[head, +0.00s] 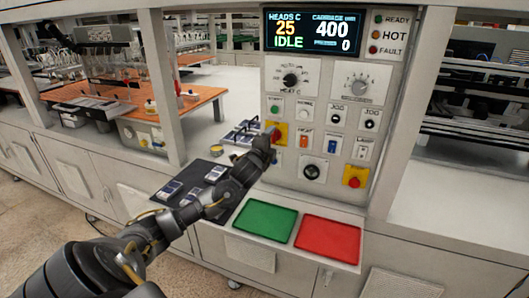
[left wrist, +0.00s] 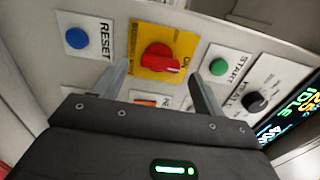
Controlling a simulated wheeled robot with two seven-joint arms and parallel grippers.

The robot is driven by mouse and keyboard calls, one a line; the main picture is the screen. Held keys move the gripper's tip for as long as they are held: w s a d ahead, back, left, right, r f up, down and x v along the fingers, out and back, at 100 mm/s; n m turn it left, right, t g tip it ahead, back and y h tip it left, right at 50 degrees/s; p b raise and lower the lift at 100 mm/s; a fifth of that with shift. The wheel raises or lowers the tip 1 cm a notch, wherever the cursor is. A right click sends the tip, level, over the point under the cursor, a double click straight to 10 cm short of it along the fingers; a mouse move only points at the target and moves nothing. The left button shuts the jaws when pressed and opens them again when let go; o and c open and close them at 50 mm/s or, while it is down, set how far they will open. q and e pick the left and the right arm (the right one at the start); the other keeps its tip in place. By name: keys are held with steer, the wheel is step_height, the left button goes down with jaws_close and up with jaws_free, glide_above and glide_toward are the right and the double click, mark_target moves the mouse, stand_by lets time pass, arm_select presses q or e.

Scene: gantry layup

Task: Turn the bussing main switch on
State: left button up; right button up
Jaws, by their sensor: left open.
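The bussing main switch is a red rotary knob (left wrist: 160,57) on a yellow plate (left wrist: 143,36) with dark lettering, and a white mark shows on the knob's lower right side in the left wrist view. In the head view the yellow plate (head: 284,128) is partly hidden behind my left gripper (head: 271,138). In the left wrist view my left gripper (left wrist: 160,75) is open, its two fingers apart on either side of the knob's direction. The knob shows beyond and between the fingertips; I see no contact. My right gripper is not in view.
A blue RESET button (left wrist: 77,39) and a green START button (left wrist: 218,67) flank the switch. A second yellow plate with a red button (head: 355,177) is lower right. Green (head: 266,220) and red (head: 328,234) trays lie below. The display (head: 313,33) reads IDLE.

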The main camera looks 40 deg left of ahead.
arm_select(q)
steer(key=b+v, duration=0.2)
steer(key=v, duration=0.6)
steer(key=shift+b, duration=0.3)
